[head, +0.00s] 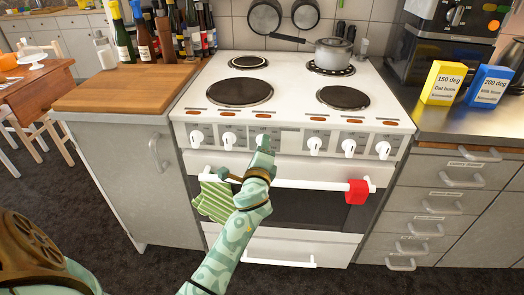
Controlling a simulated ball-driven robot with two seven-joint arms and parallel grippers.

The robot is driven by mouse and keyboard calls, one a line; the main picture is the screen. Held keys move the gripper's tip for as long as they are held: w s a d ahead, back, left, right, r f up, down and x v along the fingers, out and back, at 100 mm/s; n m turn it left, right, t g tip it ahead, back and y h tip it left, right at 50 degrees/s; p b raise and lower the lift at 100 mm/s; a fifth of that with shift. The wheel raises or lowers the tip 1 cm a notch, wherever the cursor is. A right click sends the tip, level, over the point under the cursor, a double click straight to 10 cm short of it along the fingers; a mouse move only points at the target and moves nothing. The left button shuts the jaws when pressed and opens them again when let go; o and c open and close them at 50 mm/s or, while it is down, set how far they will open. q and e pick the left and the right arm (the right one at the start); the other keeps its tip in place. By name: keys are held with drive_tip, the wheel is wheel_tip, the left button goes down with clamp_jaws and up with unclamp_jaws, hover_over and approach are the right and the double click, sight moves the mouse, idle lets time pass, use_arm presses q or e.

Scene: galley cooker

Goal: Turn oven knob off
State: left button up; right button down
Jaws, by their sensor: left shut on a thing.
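The white cooker (300,95) has a front panel with a row of several white knobs. My left gripper (263,147) is at the third knob from the left (262,137), shut on it. The gripper hides most of that knob, so its pointer angle cannot be read. The knob to its left (229,141) and the knob to its right (314,146) are free of the gripper. The oven door (318,208) is closed below the panel. My right gripper is not in view.
The oven's white handle bar (310,184) runs just below the knobs, with a green striped towel (214,201) and a red cloth (357,192) on it. A saucepan (332,54) stands on the back right plate. Yellow (442,83) and blue (489,86) boxes stand on the right counter.

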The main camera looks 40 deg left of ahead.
use_arm(q)
drive_tip(key=shift+f+n, duration=0.1)
drive_tip(key=shift+n, duration=1.9)
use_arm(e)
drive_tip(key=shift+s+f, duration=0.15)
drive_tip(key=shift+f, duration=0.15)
use_arm(q)
drive_tip(key=o, duration=1)
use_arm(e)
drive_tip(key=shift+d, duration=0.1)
